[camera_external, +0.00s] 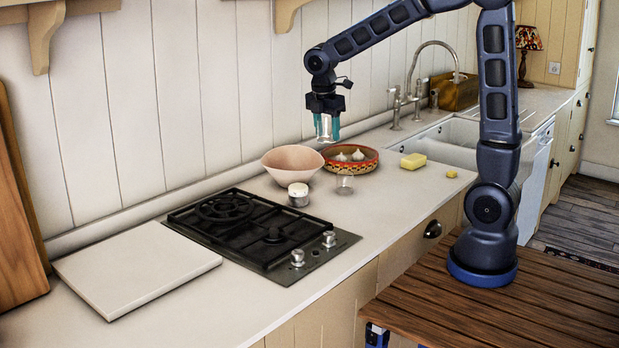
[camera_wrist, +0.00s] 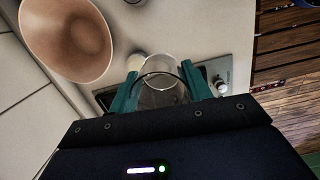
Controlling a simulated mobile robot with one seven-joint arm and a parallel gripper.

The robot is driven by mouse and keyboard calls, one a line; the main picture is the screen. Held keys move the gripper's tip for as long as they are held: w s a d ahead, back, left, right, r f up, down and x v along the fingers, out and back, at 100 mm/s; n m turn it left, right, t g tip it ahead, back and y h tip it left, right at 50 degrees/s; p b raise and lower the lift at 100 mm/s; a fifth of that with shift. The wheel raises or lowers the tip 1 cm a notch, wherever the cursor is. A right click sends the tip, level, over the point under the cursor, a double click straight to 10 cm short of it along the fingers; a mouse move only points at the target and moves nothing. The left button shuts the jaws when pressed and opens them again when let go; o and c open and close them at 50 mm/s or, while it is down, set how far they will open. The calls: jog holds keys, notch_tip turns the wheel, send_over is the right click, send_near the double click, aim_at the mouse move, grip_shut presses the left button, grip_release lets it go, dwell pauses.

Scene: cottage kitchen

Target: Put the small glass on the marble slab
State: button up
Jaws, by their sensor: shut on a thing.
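My gripper (camera_external: 327,130) is shut on a small clear glass (camera_external: 324,127), which hangs in the air above the counter near the bowls. In the wrist view the glass (camera_wrist: 160,75) sits between the two green fingers of my gripper (camera_wrist: 160,92). The marble slab (camera_external: 135,265) is a pale flat square lying on the counter at the left, beyond the hob. Its visible top is bare. Another small clear glass (camera_external: 345,184) stands on the counter in front of the patterned bowl.
A black gas hob (camera_external: 260,235) lies between the slab and the bowls. A pink bowl (camera_external: 292,165), a small pot with a white top (camera_external: 298,194) and a patterned bowl of garlic (camera_external: 368,167) stand close together. A yellow sponge (camera_external: 413,161) lies by the sink (camera_external: 450,140).

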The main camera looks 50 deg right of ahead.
jog(key=w+a+r+n, duration=0.1)
jog(key=w+a+n, duration=0.3)
jog(key=w+a, duration=0.5)
jog(key=w+a+r+n, duration=0.2)
jog(key=w+a+n, duration=0.2)
jog(key=a, duration=1)
jog(key=w+a+f+n+t+y, duration=0.15)
jog(key=a+n, duration=0.65)
jog(key=a, duration=2)
jog(key=shift+h, duration=0.25)
notch_tip(320, 180, down, 20)
jog(key=shift+a+r, duration=0.1)
jog(key=shift+f, duration=0.2)
jog(key=o, duration=1.1)
